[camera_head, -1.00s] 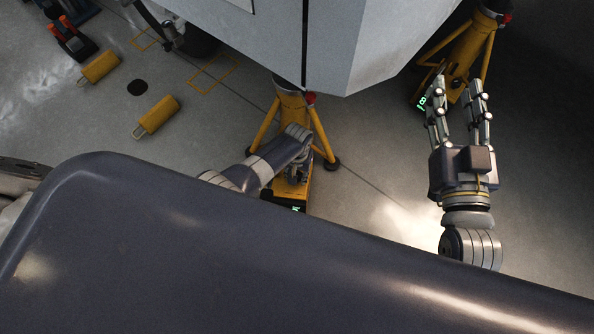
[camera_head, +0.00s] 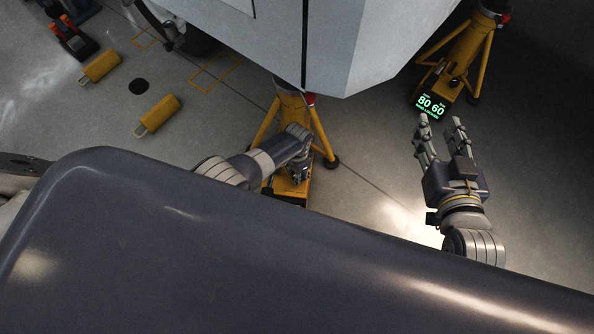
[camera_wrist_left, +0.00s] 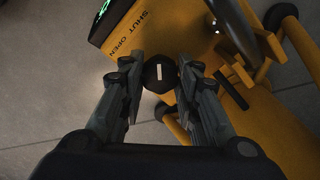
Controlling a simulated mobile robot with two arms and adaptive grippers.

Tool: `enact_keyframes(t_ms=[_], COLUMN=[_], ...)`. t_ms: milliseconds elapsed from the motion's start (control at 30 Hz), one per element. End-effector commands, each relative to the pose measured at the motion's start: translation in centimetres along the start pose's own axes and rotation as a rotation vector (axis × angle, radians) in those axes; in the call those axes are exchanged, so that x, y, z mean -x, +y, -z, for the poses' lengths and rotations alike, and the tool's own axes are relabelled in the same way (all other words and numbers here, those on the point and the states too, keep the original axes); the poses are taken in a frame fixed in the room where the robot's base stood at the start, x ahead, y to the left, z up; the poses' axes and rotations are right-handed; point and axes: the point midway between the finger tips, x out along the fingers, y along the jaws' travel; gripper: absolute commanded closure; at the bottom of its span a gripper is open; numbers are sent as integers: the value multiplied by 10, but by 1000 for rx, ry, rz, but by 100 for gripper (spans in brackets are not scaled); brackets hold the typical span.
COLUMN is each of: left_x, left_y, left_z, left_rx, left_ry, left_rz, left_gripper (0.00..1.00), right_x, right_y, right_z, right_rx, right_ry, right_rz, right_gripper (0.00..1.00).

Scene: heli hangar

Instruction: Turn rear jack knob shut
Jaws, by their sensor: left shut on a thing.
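The black jack knob (camera_wrist_left: 158,72) has a white line on top and sits by the printed words SHUT and OPEN on the yellow jack (camera_wrist_left: 205,95). In the left wrist view, my left gripper (camera_wrist_left: 160,80) has a finger on each side of the knob and is shut on it. The knob's line runs nearly up and down in that view. In the head view, the left gripper (camera_head: 298,170) is at the base of the middle yellow jack (camera_head: 290,108); the knob is hidden there. My right gripper (camera_head: 437,122) is open and empty at the right.
A second yellow jack (camera_head: 462,50) with a lit display reading 80 60 (camera_head: 431,106) stands beyond my right gripper. The grey helicopter body (camera_head: 270,45) hangs above the jacks. Yellow chocks (camera_head: 158,116) lie on the floor at left.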

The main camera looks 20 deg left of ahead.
Motion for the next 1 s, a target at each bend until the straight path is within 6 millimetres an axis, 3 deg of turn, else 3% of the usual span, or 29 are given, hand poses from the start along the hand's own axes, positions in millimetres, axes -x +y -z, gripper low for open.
enact_keyframes(t_ms=[667, 700, 767, 1000], left_x=[-1, -1, -1, 0], left_y=[0, 0, 0, 0], left_z=[-1, -1, -1, 0], left_rx=[-59, -59, -59, -58], left_ry=[-1, -1, -1, 0], left_rz=[0, 0, 0, 0], left_gripper=[94, 61, 49, 49], right_x=[0, 0, 0, 0], right_y=[0, 1, 1, 1], right_z=[-3, -3, -3, -3], right_rx=[0, 0, 0, 0], right_ry=[-14, -14, -14, -14], right_rz=[-1, -1, -1, -1], right_gripper=[60, 60, 60, 60])
